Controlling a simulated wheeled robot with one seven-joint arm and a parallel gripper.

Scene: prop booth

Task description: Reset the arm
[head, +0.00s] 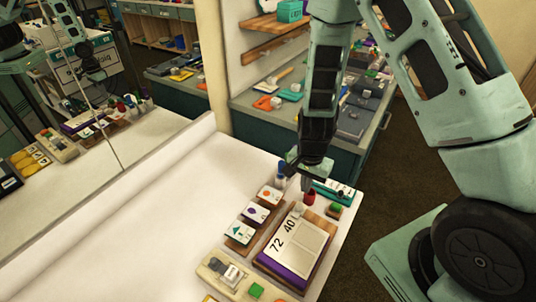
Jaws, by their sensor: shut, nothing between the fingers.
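My gripper (305,176) hangs at the end of my arm, pointing down over the far right corner of the white-covered table (140,215). It is shut and small in the view. A red object (309,198) stands just below it, and a blue-topped item (281,170) is close to its left. I cannot tell whether the fingers touch either one.
Near the gripper are a board (293,252) marked 72 and 40, several picture cards (255,213), a teal box (335,188) and a beige switch box (226,275). A mirror (75,110) stands left. A cluttered bench (300,122) is behind. The table's left part is clear.

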